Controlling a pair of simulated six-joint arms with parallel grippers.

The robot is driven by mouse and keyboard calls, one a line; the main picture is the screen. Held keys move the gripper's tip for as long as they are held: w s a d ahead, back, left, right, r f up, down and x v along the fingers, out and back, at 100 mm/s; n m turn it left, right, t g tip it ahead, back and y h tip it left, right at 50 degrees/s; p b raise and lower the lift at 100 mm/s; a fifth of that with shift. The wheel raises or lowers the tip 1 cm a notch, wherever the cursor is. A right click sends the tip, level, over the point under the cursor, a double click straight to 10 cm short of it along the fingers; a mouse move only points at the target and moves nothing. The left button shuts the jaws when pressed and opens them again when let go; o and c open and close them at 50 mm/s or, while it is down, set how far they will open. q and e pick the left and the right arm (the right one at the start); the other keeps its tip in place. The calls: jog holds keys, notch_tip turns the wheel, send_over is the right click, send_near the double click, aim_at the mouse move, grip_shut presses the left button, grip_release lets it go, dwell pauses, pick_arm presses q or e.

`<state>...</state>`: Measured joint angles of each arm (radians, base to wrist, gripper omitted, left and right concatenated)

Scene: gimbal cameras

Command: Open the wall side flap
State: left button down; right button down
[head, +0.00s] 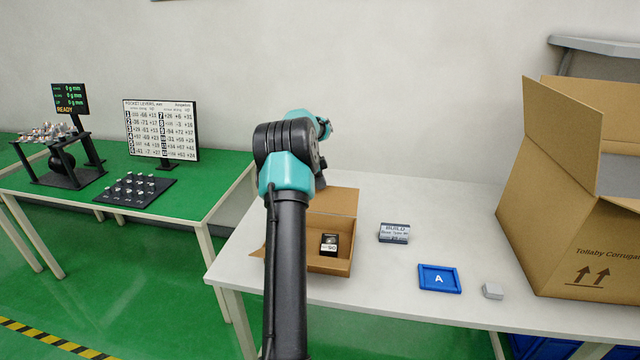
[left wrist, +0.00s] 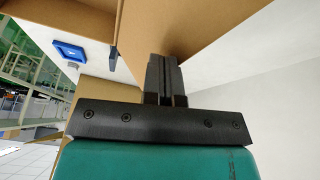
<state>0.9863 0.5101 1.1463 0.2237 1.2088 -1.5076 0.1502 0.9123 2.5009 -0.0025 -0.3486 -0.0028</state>
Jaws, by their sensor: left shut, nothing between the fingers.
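A small open cardboard box (head: 335,263) stands on the white table, partly hidden behind my left arm. Its wall-side flap (head: 335,202) shows at the back and leans up or outward; its exact angle is hard to tell. A small black boxed item (head: 329,244) sits inside. My left gripper (left wrist: 167,65) is shut and empty. In the left wrist view its fingers overlap a cardboard panel (left wrist: 170,28); I cannot tell if they touch it. In the head view the fingers are hidden behind my arm, above the back of the box. My right gripper is not in view.
A labelled grey-blue box (head: 394,233), a blue tray marked A (head: 439,279) and a small grey block (head: 492,291) lie right of the box. A large open carton (head: 585,235) stands at the right. The wall is behind; a green table (head: 215,180) is left.

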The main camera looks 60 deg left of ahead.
pick_arm(q)
jog(key=shift+d, duration=0.1)
jog(key=shift+s+d+f, duration=0.2)
jog(key=shift+s+d, duration=0.3)
jog(key=shift+d, duration=0.1)
jog(key=v, duration=1.2)
jog(key=shift+w+d+r, duration=0.25)
jog(key=shift+d+r, duration=0.05)
jog(key=shift+d, duration=0.05)
dwell(0.5)
